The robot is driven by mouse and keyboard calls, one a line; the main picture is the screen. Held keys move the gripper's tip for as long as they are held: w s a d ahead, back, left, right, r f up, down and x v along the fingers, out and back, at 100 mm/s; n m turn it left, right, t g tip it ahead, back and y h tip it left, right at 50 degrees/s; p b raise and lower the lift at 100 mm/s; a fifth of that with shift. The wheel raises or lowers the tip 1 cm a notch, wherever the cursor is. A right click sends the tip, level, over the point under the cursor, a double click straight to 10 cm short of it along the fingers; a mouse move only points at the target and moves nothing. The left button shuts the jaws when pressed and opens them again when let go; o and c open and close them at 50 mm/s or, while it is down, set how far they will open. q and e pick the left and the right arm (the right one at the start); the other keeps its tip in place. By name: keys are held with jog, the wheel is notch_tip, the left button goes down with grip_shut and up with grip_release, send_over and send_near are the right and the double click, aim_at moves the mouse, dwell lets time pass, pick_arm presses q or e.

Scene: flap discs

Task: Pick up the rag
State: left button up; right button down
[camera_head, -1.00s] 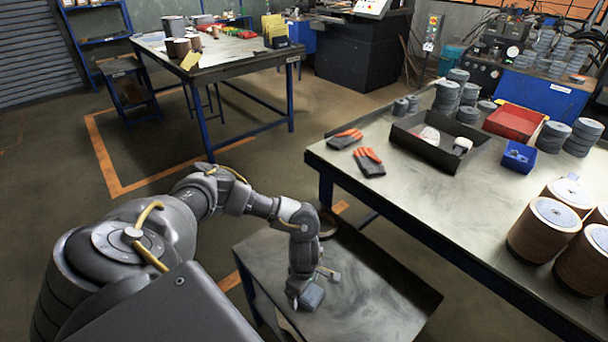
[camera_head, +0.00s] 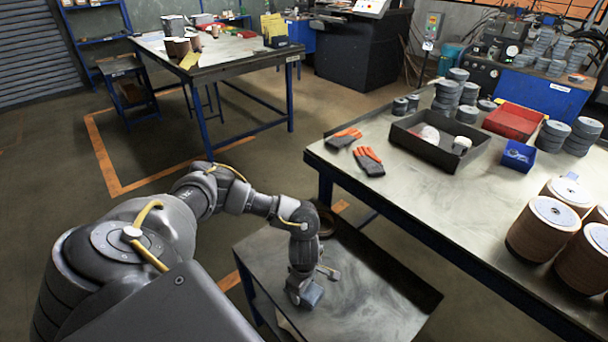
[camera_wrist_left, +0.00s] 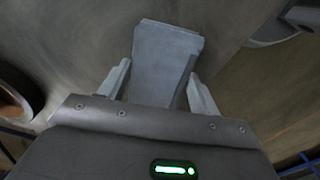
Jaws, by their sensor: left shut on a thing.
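The rag is a folded blue-grey piece (camera_head: 311,295) at the small dark metal table (camera_head: 365,300) low in the middle of the head view. In the left wrist view the rag (camera_wrist_left: 165,55) sits between the two fingers and sticks out beyond them. My left gripper (camera_head: 303,298) points down at the table and is shut on the rag; its fingers also show in the left wrist view (camera_wrist_left: 158,90). I cannot tell whether the rag still touches the tabletop. My right gripper is not in view.
A small metal piece (camera_head: 329,272) and a round brown item (camera_head: 327,222) lie on the small table. The larger workbench (camera_head: 430,205) at right holds orange-grey gloves (camera_head: 369,161), a black tray (camera_head: 440,155), a red tray (camera_head: 514,121), a blue bin (camera_head: 518,155) and several disc stacks.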

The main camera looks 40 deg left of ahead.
pick_arm(q)
notch_tip(320, 180, up, 2)
jog(key=shift+r, duration=0.15)
jog(key=s+d+r+p, duration=0.2)
jog(key=s+r, duration=0.8)
jog(key=s, duration=0.4)
jog(key=shift+r, duration=0.1)
